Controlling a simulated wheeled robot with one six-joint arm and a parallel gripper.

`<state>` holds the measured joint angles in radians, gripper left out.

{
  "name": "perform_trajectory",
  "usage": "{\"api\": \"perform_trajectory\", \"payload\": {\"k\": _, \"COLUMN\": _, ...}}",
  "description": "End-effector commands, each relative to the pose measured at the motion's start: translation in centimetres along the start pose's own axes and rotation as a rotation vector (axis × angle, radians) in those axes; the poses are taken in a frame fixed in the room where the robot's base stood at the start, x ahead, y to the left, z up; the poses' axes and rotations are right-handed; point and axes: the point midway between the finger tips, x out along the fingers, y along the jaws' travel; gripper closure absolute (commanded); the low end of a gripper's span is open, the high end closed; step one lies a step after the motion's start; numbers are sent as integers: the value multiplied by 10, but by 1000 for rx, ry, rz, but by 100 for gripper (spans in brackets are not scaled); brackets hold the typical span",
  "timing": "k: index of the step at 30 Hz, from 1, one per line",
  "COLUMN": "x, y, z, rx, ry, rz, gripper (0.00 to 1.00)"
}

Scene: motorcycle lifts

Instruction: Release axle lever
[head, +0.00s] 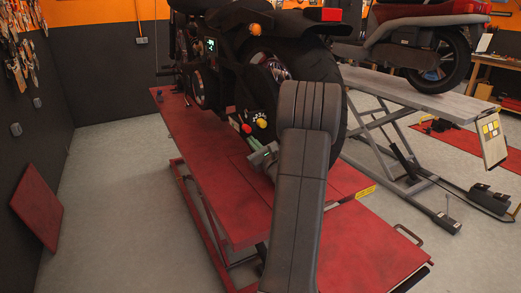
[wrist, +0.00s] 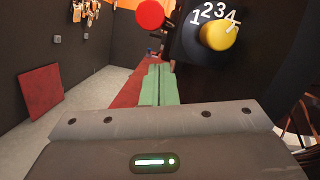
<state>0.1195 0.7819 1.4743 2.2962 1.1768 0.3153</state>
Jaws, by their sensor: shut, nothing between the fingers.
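My gripper (head: 247,130) is near the rear of the black motorcycle (head: 215,65), seen from behind my grey arm. In the wrist view its two green fingers (wrist: 158,70) are shut together with nothing between them. A round red knob (wrist: 150,14) shows beyond and above the fingertips, apart from them in the picture. To its right is a yellow knob (wrist: 218,34) on a black dial marked 1 to 4; the yellow knob also shows in the head view (head: 262,123). I cannot tell for sure which part is the axle lever.
The motorcycle stands on a red lift (head: 205,155). Its rear wheel (head: 335,85) is close to my arm. A second motorcycle (head: 425,35) is on a grey lift (head: 420,95) to the right. A red panel (head: 38,207) leans at the left wall. Floor at left is clear.

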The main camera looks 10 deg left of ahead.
Motion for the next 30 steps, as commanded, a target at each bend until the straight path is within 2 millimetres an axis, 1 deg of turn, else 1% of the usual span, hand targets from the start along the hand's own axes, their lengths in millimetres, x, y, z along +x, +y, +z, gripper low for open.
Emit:
{"api": "perform_trajectory", "payload": {"k": 1, "x": 2, "y": -1, "z": 12, "rx": -2, "ry": -2, "rz": 0, "gripper": 100}}
{"api": "perform_trajectory", "payload": {"k": 6, "x": 5, "y": 0, "z": 23, "rx": -1, "ry": 0, "rz": -1, "gripper": 100}}
{"api": "perform_trajectory", "payload": {"k": 19, "x": 5, "y": 0, "z": 25, "rx": -1, "ry": 1, "rz": -1, "gripper": 100}}
{"api": "perform_trajectory", "payload": {"k": 25, "x": 6, "y": -3, "z": 33, "rx": 0, "ry": 29, "rz": 8, "gripper": 100}}
{"api": "perform_trajectory", "payload": {"k": 30, "x": 6, "y": -4, "z": 34, "rx": 3, "ry": 57, "rz": 17, "gripper": 100}}
